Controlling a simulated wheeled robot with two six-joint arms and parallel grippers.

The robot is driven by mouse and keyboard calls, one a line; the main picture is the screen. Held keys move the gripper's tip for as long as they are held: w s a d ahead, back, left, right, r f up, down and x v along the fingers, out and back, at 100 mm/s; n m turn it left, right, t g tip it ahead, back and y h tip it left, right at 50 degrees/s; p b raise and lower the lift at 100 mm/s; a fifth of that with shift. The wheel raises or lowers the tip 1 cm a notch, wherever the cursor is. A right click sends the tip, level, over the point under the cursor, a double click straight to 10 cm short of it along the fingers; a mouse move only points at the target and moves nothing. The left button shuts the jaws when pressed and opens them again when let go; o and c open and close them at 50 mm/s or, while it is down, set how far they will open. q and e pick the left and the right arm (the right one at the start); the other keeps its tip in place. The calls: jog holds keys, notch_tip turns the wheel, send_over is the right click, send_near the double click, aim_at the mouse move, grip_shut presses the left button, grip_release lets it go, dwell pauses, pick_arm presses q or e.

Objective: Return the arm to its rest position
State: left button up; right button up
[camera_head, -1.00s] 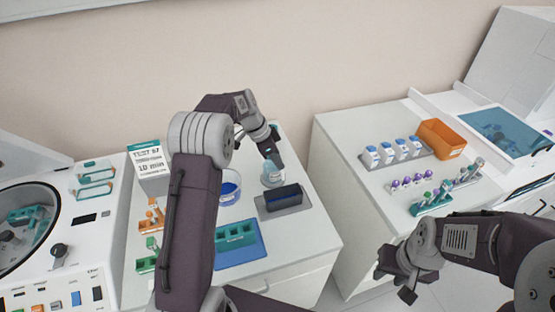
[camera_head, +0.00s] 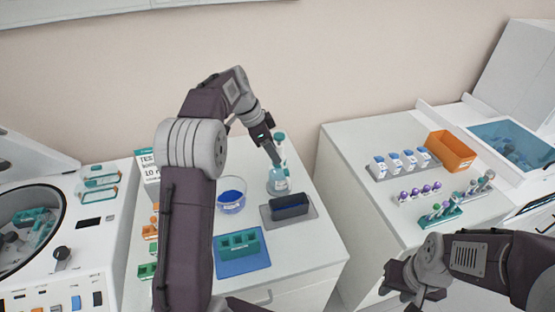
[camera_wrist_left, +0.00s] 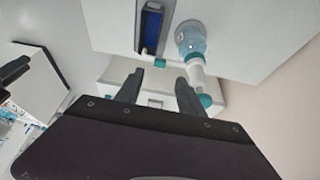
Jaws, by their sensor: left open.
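My left gripper (camera_head: 277,160) is at the wash bottle in the head view, its arm arching in from the left. Its two fingers stand apart and empty in the left wrist view (camera_wrist_left: 158,90). The clear wash bottle (camera_head: 279,183) with a teal cap stands upright on the middle table, partly hidden by the gripper. It also shows in the left wrist view (camera_wrist_left: 191,42), just beyond the fingers; whether they touch it is unclear. My right gripper (camera_head: 408,288) hangs at the lower right, in front of the right table; its jaw opening is not clear.
A centrifuge (camera_head: 25,222) is left. The right table holds an orange bin (camera_head: 452,150), bottles and tube racks.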

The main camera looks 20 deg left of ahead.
pick_arm(q)
jog(key=shift+r, duration=0.1)
dwell(0.3)
jog(key=s+d+f+g+y, duration=0.1)
jog(key=s+d, duration=0.6)
jog(key=s, duration=0.4)
jog(key=s+a+f+n+y, duration=0.2)
jog(key=s+a+f+n, duration=0.1)
jog(key=s+f+n, duration=0.8)
jog(key=shift+s+a+f+n+y, duration=0.3)
jog(key=shift+s+f, duration=0.35)
jog(key=shift+s, duration=0.9)
